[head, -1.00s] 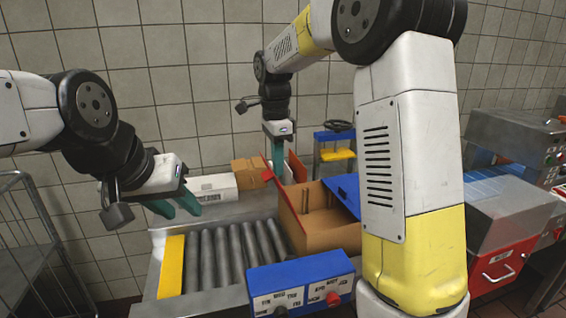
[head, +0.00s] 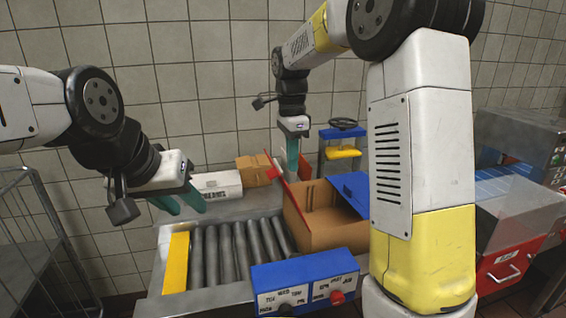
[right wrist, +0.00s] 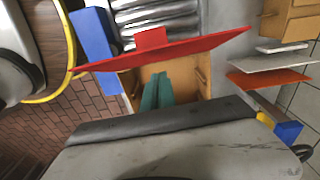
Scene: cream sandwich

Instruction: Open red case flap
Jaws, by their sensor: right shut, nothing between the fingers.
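The cardboard case (head: 330,238) stands on the right end of the roller conveyor, top uncovered. My right gripper (head: 293,172) is shut and empty, teal fingers pointing down at the case's far left. In the right wrist view the fingers (right wrist: 157,92) lie in front of the case's brown interior, and the red flap (right wrist: 165,50) spans beyond them; contact cannot be told. My left gripper (head: 180,204) is open and empty above the conveyor's left side.
A blue control box (head: 305,280) stands at the conveyor's front. The rollers (head: 238,245) left of the case are clear. A white box (head: 218,185) and a small brown box (head: 256,169) sit behind. A blue-and-yellow press (head: 342,143) stands behind the case.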

